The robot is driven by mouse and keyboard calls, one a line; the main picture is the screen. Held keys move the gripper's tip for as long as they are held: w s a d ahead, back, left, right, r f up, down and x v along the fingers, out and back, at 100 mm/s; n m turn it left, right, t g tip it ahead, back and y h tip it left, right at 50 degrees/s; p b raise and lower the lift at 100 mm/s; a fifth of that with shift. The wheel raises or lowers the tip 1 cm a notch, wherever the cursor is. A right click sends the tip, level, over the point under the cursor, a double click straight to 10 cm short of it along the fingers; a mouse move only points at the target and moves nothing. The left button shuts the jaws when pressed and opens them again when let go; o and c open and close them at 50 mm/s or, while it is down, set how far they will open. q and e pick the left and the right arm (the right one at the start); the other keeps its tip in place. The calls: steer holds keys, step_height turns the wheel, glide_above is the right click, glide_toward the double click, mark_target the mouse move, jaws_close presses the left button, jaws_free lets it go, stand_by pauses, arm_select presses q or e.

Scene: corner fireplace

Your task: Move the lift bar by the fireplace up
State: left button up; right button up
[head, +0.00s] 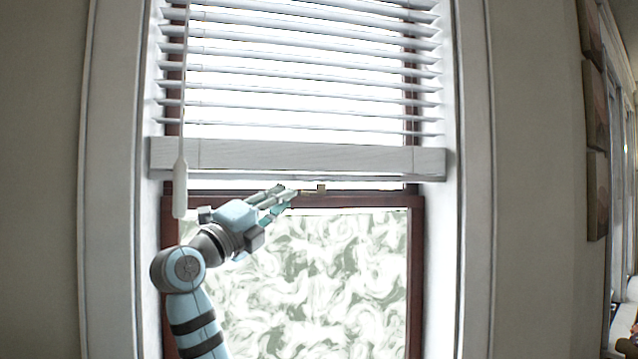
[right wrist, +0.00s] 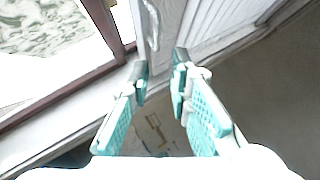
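The lift bar (head: 320,158) is the wide white bottom rail of the window blind, hanging level across the window just above the dark red sash rail.
A white wand (head: 180,188) hangs on a cord at the left of the blind. A small latch (head: 321,189) sits on the sash rail right of my fingertips. Raised slats (head: 300,70) spread above the bar. White window casing (head: 473,200) borders the right side.

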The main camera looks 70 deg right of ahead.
mark_target(320, 177)
steer(key=shift+m, duration=0.3)
steer(key=p+x, duration=0.5)
steer(key=x, duration=0.9)
steer(key=shift+s+d, duration=0.3)
steer(key=shift+d, duration=0.25)
steer(key=shift+d+f, duration=0.1)
jaws_close()
